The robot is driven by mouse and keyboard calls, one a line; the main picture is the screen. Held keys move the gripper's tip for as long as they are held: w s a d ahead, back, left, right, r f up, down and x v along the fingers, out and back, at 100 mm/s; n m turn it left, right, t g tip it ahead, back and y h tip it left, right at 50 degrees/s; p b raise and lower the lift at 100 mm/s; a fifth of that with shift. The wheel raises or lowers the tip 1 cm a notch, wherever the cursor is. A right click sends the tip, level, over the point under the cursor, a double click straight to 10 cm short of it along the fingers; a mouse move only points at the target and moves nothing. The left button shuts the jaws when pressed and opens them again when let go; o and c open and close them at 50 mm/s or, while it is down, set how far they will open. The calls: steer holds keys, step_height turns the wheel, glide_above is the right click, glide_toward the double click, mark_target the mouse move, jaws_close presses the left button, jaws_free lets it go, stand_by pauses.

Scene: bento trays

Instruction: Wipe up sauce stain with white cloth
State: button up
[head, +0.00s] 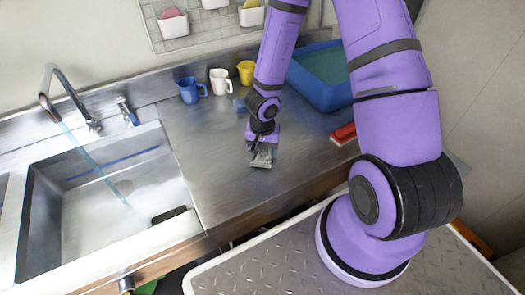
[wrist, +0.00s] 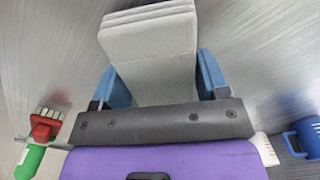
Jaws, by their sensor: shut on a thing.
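My gripper (head: 262,150) is low over the steel counter, right of the sink. In the wrist view, its two blue fingers (wrist: 155,82) are shut on a folded, pale grey-white cloth (wrist: 150,45), one finger on each side. The cloth's layered far end points away from the gripper. The cloth looks close to the counter, but I cannot tell whether it touches. No sauce stain can be made out in either view; the gripper and cloth hide part of the counter.
Blue (head: 190,90), white (head: 220,82) and yellow (head: 246,72) cups stand at the back, near a small blue block (head: 240,105). A blue bin (head: 318,92) and red object (head: 343,133) are right. The sink (head: 110,195) is left. Counter between sink and gripper is clear.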

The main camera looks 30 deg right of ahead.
steer(key=shift+r, duration=2.45)
steer(key=shift+r, duration=1.5)
